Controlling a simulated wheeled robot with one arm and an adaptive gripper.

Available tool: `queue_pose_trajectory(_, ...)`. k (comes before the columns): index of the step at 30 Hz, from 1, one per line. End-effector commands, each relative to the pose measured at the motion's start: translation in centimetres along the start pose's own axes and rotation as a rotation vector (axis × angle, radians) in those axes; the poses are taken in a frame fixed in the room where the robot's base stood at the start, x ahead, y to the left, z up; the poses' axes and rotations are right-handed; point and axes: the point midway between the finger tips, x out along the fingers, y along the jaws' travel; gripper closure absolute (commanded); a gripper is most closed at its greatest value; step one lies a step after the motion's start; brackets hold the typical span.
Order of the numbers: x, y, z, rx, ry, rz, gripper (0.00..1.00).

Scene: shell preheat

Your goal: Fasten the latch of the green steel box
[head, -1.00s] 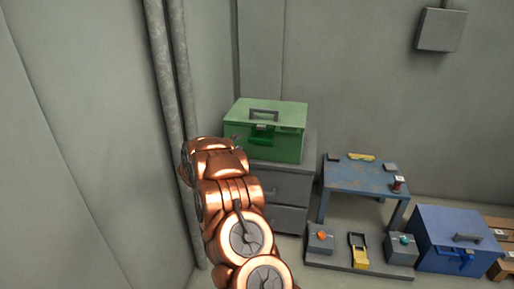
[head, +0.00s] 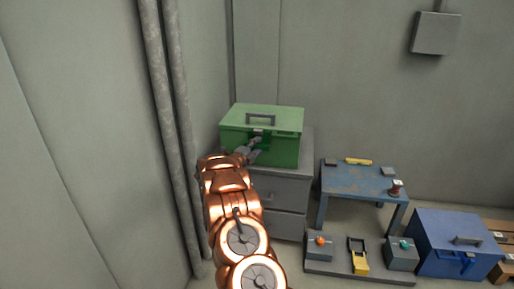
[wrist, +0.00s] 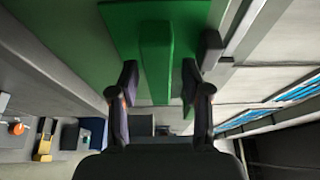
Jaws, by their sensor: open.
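The green steel box (head: 285,146) stands on a grey drawer cabinet with its lid down and a grey handle on top. Its bright green latch (head: 265,141) is at the front, partly hidden by my gripper (head: 252,152). In the wrist view, my gripper (wrist: 160,80) is open. Its two dark fingers stand on either side of a raised green bar (wrist: 156,45), which looks like the latch, on a green plate. I see gaps beside the bar and cannot tell whether either finger touches it.
The grey drawer cabinet (head: 281,187) is under the box. Pipes (head: 168,120) run down the wall to the left. To the right are a blue table (head: 362,182), a low platform with small devices (head: 330,270), and a blue box (head: 450,235).

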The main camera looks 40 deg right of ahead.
Motion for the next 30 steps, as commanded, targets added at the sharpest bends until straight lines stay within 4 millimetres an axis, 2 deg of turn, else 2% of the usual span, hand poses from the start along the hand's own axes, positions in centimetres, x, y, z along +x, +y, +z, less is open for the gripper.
queue_pose_trajectory(11, 0.48, 0.1, -0.01, -0.001, -0.001, 0.002, 0.52)
queue_pose_trajectory(25, 0.46, 0.12, 0.0, -0.001, -0.001, 0.002, 0.99)
queue_pose_trajectory(30, 0.45, 0.15, 0.0, -0.002, -0.001, 0.002, 1.0)
